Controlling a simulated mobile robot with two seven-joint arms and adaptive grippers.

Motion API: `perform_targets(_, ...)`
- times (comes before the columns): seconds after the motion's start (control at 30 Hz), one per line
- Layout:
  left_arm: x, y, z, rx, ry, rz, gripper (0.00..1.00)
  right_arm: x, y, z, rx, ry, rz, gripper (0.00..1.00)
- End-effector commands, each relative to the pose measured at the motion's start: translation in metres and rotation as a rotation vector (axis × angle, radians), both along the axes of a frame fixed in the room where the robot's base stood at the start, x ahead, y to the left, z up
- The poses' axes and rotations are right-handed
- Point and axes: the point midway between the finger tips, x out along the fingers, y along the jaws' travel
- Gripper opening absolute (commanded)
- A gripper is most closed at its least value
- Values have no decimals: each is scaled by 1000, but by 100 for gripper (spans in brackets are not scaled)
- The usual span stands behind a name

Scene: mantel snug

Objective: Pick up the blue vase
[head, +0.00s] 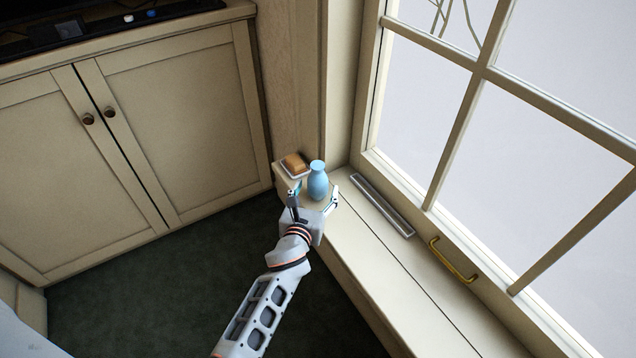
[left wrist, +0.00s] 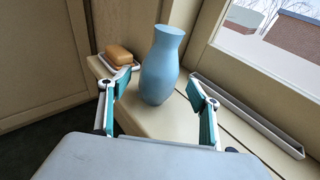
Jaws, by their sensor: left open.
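The blue vase (head: 317,182) stands upright on the far end of the light wooden window ledge. It also shows in the left wrist view (left wrist: 160,66), between my two fingers and a little beyond them. My left gripper (head: 313,197) is open, with one finger on each side of the vase. In the left wrist view my left gripper (left wrist: 158,108) shows a gap between each finger and the vase. The vase's lower part is partly hidden by the gripper in the head view. My right gripper is not in view.
A bread-like brown block on a white dish (head: 295,165) sits close behind and left of the vase. A long grey metal tray (head: 383,205) lies right of it by the window. A brass handle (head: 453,261) is on the window frame. A cabinet (head: 150,130) stands left.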

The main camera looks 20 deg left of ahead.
Motion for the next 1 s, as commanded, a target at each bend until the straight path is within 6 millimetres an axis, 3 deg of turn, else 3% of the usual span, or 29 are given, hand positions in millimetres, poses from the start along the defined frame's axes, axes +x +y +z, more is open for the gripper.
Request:
perform_targets(0.2,26,5,-10,-2,5,0,63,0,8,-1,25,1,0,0)
perform_targets(0.4,33,6,-8,0,2,-1,63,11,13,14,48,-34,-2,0)
perform_targets(0.53,33,6,-7,0,1,-1,63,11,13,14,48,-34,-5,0)
perform_targets(0.57,33,6,-7,0,1,-1,60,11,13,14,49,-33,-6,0)
perform_targets(0.73,32,6,-8,-1,2,-1,16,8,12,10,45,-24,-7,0)
perform_targets(1.0,33,6,-7,-1,1,-1,15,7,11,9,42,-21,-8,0)
